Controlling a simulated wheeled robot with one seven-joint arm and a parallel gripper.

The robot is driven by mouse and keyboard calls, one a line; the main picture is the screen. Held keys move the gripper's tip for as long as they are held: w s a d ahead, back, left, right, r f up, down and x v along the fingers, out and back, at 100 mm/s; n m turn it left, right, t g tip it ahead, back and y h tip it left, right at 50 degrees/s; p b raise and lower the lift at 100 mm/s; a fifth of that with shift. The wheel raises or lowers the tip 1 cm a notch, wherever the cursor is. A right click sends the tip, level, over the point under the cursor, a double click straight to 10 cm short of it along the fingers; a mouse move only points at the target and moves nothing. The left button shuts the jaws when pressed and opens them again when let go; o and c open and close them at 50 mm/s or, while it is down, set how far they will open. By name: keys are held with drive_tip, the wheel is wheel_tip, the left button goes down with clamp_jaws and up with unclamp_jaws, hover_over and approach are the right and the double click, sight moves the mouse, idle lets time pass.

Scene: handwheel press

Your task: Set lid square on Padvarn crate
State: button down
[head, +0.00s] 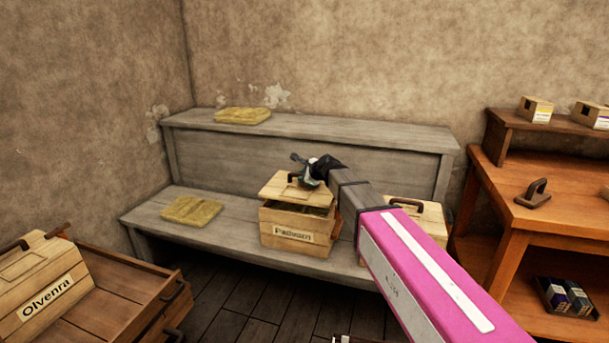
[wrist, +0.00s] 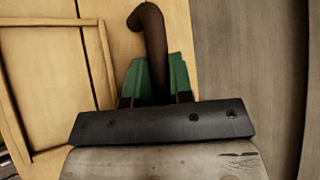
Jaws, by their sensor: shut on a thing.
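The Padvarn crate (head: 292,248), a pale wooden box with a name label, stands on the lower step of a grey bench. Its wooden lid (head: 278,188) is above the crate's top, tilted and turned out of line with it. Part of the crate's dark opening shows below the lid's front right side. My gripper (head: 301,174) is shut on the lid's dark handle. In the wrist view the brown curved handle (wrist: 150,45) stands between the green fingers (wrist: 153,82), with the lid's pale boards (wrist: 50,70) beside it. Whether the lid touches the rim is hard to tell.
Another pale crate (head: 430,220) with a dark handle stands to the right, partly behind my arm. Straw-coloured pads (head: 192,210) lie on the grey bench (head: 235,243). The Olvenra crate (head: 40,290) is at left front. An orange-brown shelf (head: 510,215) is at right.

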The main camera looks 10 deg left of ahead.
sight(305, 186)
drive_tip(key=shift+f, duration=2.1)
drive_tip(key=shift+s+f, duration=0.1)
drive_tip(key=c, duration=0.9)
unclamp_jaws()
drive_tip(key=shift+d, duration=0.1)
drive_tip(key=v, duration=1)
drive_tip(key=shift+s+d+r, duration=0.2)
drive_tip(key=shift+s, duration=0.1)
